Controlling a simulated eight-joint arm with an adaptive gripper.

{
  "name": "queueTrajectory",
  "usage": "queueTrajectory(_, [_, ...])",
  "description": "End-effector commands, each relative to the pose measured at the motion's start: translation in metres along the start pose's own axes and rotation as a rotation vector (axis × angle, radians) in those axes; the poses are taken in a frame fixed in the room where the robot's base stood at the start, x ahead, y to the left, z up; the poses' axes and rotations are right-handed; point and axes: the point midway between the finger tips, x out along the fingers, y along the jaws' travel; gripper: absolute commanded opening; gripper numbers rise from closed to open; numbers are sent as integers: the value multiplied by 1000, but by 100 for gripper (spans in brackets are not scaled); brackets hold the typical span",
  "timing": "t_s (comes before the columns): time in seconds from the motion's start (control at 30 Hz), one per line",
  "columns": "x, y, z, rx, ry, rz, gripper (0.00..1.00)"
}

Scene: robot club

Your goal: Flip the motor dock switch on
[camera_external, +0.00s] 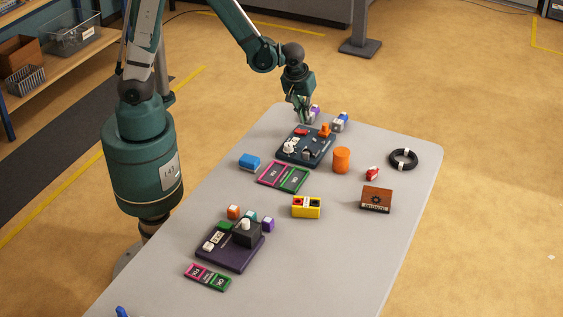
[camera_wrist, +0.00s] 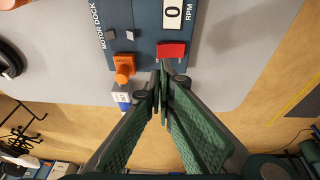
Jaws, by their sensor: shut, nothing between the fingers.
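The motor dock (camera_external: 318,153) is a dark blue board on the table, with an orange part, a white knob and a red switch on top. In the wrist view the dock (camera_wrist: 145,22) carries the label "MOTOR DOCK" and a display reading 0 RPM. The red switch (camera_wrist: 171,50) lies just beyond my fingertips, near the dock's edge; it also shows in the external view (camera_external: 301,131). My gripper (camera_wrist: 162,68) is shut and empty, pointing at the red switch. I cannot tell whether it touches it. In the external view my gripper (camera_external: 303,117) is at the dock's far edge.
An orange part (camera_wrist: 123,68) rises beside the switch. A blue-and-white item (camera_external: 340,122) stands close by. A dark purple board (camera_external: 213,258) stands nearer the front.

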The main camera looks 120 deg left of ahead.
Motion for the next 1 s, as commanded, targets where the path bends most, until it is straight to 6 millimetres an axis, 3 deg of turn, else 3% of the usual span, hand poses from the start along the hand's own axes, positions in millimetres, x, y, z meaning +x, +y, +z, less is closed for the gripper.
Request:
queueTrajectory(0.4, [31, 4, 9, 0, 0, 0, 0])
queueTrajectory(1.0, [36, 5, 11, 5, 0, -13, 0])
